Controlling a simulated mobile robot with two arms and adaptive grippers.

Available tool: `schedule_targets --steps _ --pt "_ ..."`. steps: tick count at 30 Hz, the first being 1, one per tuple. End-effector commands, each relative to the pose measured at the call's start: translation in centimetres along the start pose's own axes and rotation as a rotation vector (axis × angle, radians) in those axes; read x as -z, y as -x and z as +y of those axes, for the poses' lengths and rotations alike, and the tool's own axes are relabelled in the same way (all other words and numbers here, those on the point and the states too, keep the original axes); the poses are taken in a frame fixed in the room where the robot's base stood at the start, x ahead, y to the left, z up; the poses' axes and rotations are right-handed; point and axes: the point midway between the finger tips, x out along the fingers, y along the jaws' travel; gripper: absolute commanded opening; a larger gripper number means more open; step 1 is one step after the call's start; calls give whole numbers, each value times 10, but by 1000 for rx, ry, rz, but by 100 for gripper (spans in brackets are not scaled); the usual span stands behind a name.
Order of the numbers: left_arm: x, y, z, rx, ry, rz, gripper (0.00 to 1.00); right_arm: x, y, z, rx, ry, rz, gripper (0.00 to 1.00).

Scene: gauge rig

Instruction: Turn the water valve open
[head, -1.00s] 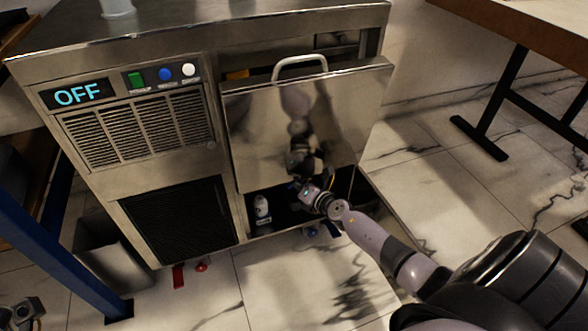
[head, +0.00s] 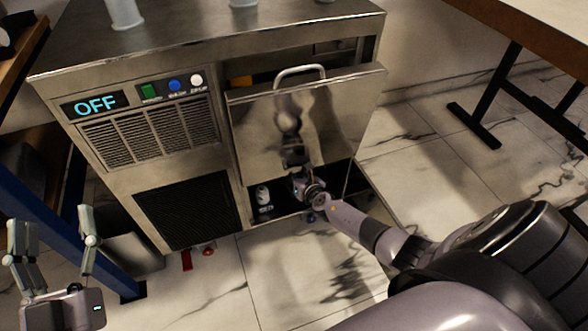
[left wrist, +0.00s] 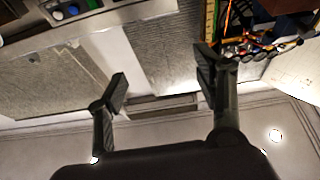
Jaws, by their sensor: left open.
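Small red parts, a flat strip (head: 187,260) and a rounded piece (head: 208,251), show at the foot of the steel machine (head: 150,150). A small blue part (head: 311,217) shows under the open compartment. I cannot tell which of these is the water valve. My left gripper (head: 55,230) is open and empty at lower left, apart from the machine; its two fingers also show in the left wrist view (left wrist: 163,80). My right gripper (head: 298,184) is at the open compartment below the steel panel; its fingers are too small and hidden to read.
The steel panel (head: 290,125) with its handle hangs tilted at the compartment. The display (head: 95,103) reads OFF. A blue post (head: 50,218) and a grey bin (head: 130,245) stand at left. The marble floor in front is mostly clear.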

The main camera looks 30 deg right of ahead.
Motion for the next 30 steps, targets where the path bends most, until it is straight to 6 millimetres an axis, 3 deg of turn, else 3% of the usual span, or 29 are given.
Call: schedule_targets --steps 6,13,21,30 --pt "-47 10 -7 15 -9 -282 62 -2 1 0 41 95 0 0" --pt "-82 28 -12 27 -13 -490 62 -1 0 0 74 174 1 0" --pt "-100 43 -16 35 -14 -609 62 -1 0 0 93 222 0 0" --pt "-103 46 -16 36 -14 -629 62 0 0 0 97 230 -1 0"
